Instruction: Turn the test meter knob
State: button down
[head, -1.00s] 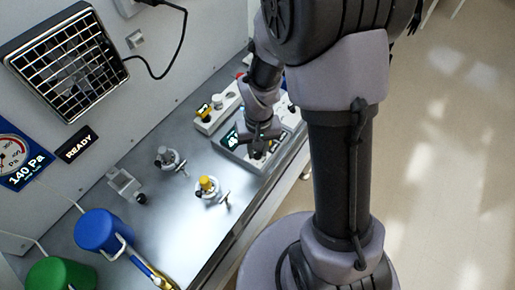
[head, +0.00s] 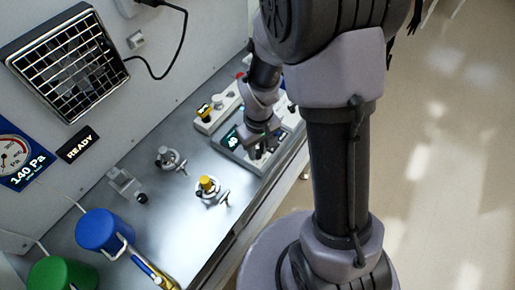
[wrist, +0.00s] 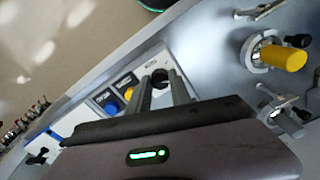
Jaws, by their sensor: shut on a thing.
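The test meter (head: 238,154) is a pale box with a lit dark display, on the metal bench below my arm in the head view. My gripper (head: 262,150) is over its top face. In the wrist view the meter's pale face (wrist: 150,62) lies under my gripper (wrist: 164,82), whose two fingers are shut on a dark round knob (wrist: 160,78). A blue button (wrist: 111,105) and a yellow button (wrist: 129,93) show beside the fingers. Part of the knob is hidden by the fingers.
A yellow-topped clamp fitting (head: 208,186) and a grey one (head: 167,158) stand left of the meter. A white block with a yellow-and-black piece (head: 205,112) stands behind. Blue (head: 100,230) and green (head: 62,274) cylinders are at the front left. The bench edge is close on the right.

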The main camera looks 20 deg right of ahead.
aim_at(258, 152)
jog(key=c, duration=1.2)
grip_release()
jog(key=shift+o, duration=0.2)
notch_tip(258, 152, up, 17)
jog(key=p, duration=0.5)
jog(key=shift+d+r, duration=0.15)
jog(key=shift+r, duration=0.05)
